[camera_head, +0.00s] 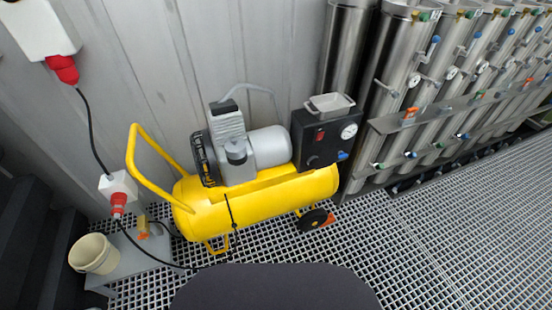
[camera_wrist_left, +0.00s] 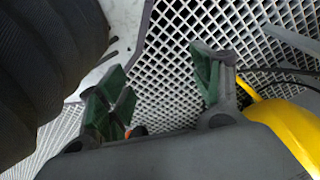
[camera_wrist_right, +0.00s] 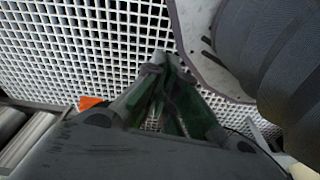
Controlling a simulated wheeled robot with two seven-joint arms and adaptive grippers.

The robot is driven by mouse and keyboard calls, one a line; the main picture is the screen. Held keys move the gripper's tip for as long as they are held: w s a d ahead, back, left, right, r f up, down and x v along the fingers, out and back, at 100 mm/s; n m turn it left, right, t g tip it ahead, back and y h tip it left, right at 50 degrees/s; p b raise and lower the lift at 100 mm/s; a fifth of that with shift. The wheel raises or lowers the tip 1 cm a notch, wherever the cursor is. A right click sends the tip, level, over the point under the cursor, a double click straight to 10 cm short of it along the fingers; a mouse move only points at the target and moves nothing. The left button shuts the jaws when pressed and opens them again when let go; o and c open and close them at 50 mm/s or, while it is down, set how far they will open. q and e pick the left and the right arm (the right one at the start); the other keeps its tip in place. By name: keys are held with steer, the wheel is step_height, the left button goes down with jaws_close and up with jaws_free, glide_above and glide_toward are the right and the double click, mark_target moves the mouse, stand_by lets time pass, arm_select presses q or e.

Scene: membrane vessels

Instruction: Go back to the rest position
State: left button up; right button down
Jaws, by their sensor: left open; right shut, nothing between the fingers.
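My left gripper (camera_wrist_left: 162,95) shows in the left wrist view with its two green-padded fingers spread wide apart and nothing between them. The white floor grating lies behind it. My right gripper (camera_wrist_right: 165,85) shows in the right wrist view with its fingertips together and nothing held. It is also above the grating. Neither gripper is visible in the head view.
A yellow compressor (camera_head: 262,200) stands against the metal wall, with a black control box (camera_head: 326,138) beside its motor. Steel membrane vessels (camera_head: 405,65) line the right. A beige bucket (camera_head: 94,254) sits on a grey step at lower left. Open grating (camera_head: 440,235) fills the lower right.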

arm_select(q)
steer(key=s+a+r+p, duration=0.1)
steer(key=s+a+p, duration=0.1)
steer(key=s+p, duration=0.5)
steer(key=s+a+r+p, duration=0.2)
steer(key=s+a+p, duration=0.1)
steer(key=s+p, duration=0.5)
steer(key=shift+s+r, duration=0.25)
steer(key=shift+r, duration=0.05)
arm_select(e)
steer(key=s+d+r, duration=0.1)
steer(key=s+d, duration=0.1)
steer(key=s, duration=0.5)
steer(key=s+d+r, duration=0.2)
steer(key=s+d, duration=0.1)
steer(key=s, duration=0.5)
steer(key=shift+s+r, duration=0.25)
steer(key=shift+r, duration=0.05)
